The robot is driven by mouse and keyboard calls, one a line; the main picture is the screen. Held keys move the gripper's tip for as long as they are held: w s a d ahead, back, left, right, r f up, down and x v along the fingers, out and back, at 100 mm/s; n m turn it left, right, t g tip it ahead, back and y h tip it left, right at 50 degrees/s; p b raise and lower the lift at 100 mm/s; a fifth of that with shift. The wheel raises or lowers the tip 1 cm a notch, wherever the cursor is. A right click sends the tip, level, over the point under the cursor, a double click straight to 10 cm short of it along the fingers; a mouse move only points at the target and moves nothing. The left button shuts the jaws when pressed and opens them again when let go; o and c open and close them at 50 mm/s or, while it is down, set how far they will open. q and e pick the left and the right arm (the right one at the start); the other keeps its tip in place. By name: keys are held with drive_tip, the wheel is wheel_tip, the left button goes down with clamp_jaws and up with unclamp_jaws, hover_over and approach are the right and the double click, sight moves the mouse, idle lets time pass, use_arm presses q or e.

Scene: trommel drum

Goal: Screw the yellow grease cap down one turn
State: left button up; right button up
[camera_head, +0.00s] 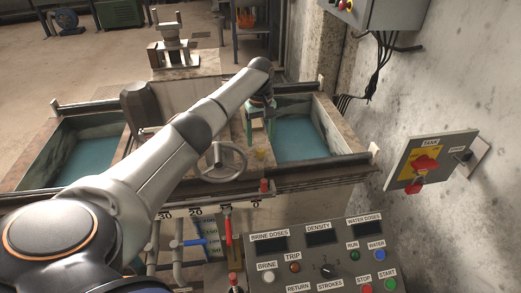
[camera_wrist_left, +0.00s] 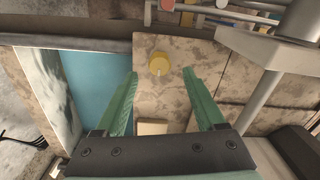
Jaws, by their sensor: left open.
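The yellow grease cap (camera_wrist_left: 159,64) is a small round knob on a worn, rusty tan plate (camera_wrist_left: 205,55). In the head view the cap (camera_head: 260,154) shows small, just below the green fingers and right of the handwheel. My left gripper (camera_wrist_left: 160,74) has two green fingers spread apart with nothing between them. In the wrist view the cap lies at the gap between the fingertips, slightly beyond them. In the head view my left gripper (camera_head: 259,132) points down over the plate; I cannot tell its exact height above the cap. My right gripper is not in view.
A grey handwheel (camera_head: 221,162) stands close left of the cap. Water-filled troughs (camera_head: 300,138) lie on both sides of the plate. A control panel (camera_head: 322,258) with buttons is in front, and a red rotary switch (camera_head: 425,164) is on the right wall.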

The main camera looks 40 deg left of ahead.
sight(260, 149)
use_arm(q)
drive_tip(key=shift+f+b, duration=0.55)
drive_tip(key=shift+f, duration=1.85)
clamp_jaws()
